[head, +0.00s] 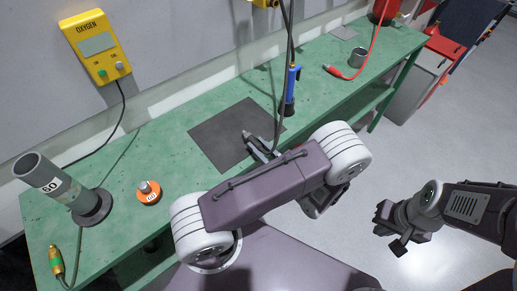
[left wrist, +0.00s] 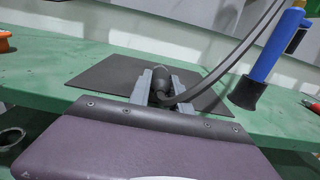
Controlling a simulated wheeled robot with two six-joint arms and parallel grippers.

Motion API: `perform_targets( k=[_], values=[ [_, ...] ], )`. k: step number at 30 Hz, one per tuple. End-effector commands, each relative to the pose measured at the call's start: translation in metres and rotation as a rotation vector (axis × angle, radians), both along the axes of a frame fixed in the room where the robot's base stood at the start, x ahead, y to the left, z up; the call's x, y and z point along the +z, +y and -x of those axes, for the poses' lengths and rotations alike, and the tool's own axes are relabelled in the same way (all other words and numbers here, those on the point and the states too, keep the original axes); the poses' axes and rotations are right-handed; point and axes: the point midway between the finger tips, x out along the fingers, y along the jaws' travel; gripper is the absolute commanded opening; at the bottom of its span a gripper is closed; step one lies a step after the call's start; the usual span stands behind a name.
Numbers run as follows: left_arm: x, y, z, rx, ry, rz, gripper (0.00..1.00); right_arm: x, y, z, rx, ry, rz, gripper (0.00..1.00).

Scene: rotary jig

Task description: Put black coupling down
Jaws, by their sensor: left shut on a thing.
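My left gripper (head: 262,148) reaches over the dark grey mat (head: 218,134) on the green bench. In the left wrist view its two grey fingers (left wrist: 159,86) are shut on the black coupling (left wrist: 161,76), which has a dark hose curving up to the right. The mat (left wrist: 100,75) lies behind and around it; I cannot tell whether the coupling touches it. My right gripper (head: 390,230) is open and empty, over the floor to the right of the bench.
A blue tool (head: 290,88) with a black base stands close right of the mat. An orange disc (head: 148,194) and a grey tube marked 60 (head: 50,180) stand at the left. A metal cup (head: 357,57) and red connector (head: 333,71) are farther right. Bare bench lies between.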

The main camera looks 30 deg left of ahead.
Motion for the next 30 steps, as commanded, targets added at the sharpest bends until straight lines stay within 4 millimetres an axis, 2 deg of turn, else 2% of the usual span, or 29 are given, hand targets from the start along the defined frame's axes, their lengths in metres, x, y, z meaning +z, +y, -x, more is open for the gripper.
perform_targets(
  k=[1,3,14,15,16,17,27,30],
  values=[
    [-0.009,0.0,0.0,0.0,0.001,-0.001,0.0,-0.002,0.0,0.0,0.0,0.0,0.0,0.0],
    [-0.015,0.0,0.0,0.0,0.001,0.0,0.0,-0.002,0.0,0.0,0.0,0.0,0.0,0.0],
    [-0.02,0.0,0.0,0.0,-0.001,0.0,0.0,-0.005,0.0,0.0,0.0,0.0,0.0,0.0],
    [-0.019,0.0,-0.001,0.0,-0.001,0.0,0.35,-0.004,0.0,0.0,0.0,0.0,0.0,0.0],
    [-0.019,0.0,-0.001,0.0,-0.001,0.0,0.43,-0.004,0.0,0.0,0.0,0.0,0.0,0.0],
    [-0.019,0.0,-0.001,0.0,-0.001,0.0,0.46,-0.004,0.0,0.0,0.0,0.0,0.0,0.0],
    [-0.014,0.0,0.0,0.0,-0.001,0.0,0.46,0.0,0.0,0.0,0.0,0.0,0.0,0.0],
    [-0.016,-0.011,0.003,-0.004,-0.003,0.001,0.46,-0.004,0.0,0.0,0.0,0.0,0.0,0.0]
  ],
)
